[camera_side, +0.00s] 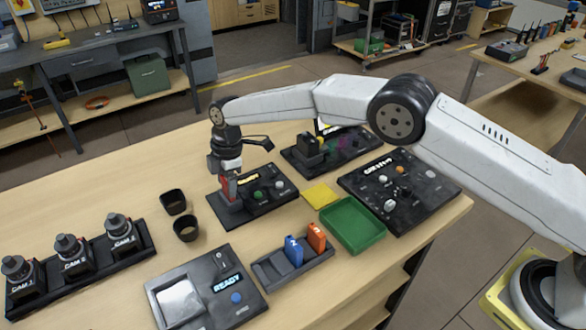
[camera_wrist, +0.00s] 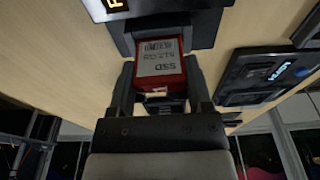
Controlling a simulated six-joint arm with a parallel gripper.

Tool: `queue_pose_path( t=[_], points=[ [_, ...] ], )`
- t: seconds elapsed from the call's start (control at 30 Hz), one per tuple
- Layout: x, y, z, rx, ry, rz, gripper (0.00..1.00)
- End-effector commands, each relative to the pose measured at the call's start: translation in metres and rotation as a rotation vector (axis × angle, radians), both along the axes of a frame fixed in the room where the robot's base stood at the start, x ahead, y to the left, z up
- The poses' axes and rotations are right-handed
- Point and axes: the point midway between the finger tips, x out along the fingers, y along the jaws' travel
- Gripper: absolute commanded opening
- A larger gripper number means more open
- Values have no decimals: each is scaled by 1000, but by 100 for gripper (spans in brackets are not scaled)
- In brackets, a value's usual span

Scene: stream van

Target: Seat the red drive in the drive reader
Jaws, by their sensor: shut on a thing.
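My gripper (camera_side: 228,174) points down over the left part of the drive reader (camera_side: 262,205), a black panel with a raised block, a lit display and green and white knobs. It is shut on the red drive (camera_side: 230,189), which stands upright just at the raised block. In the wrist view, the red drive (camera_wrist: 159,66) with a grey SSD label sits between the two fingers of my gripper (camera_wrist: 160,82). The dark block of the reader (camera_wrist: 150,22) is right at the drive's far end. I cannot tell how deep the drive is in the slot.
A rack (camera_side: 268,272) holds a blue drive (camera_side: 293,250) and an orange drive (camera_side: 316,238). A green tray (camera_side: 353,226), a yellow pad (camera_side: 320,195), two black cups (camera_side: 186,229), a READY panel (camera_side: 238,283), and a camera rack (camera_side: 90,272) stand around. Bare table lies left of the reader.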

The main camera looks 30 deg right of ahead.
Motion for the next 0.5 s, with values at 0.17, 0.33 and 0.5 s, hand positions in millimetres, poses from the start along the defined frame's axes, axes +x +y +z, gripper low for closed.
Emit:
queue_pose_path(
  t=[0.17, 0.33, 0.5],
  points=[
    [0, 0, -3, 0, -1, 0, 0],
    [0, 0, -6, 1, -1, 0, 0],
    [0, 0, -9, 0, -1, 0, 0]
  ],
)
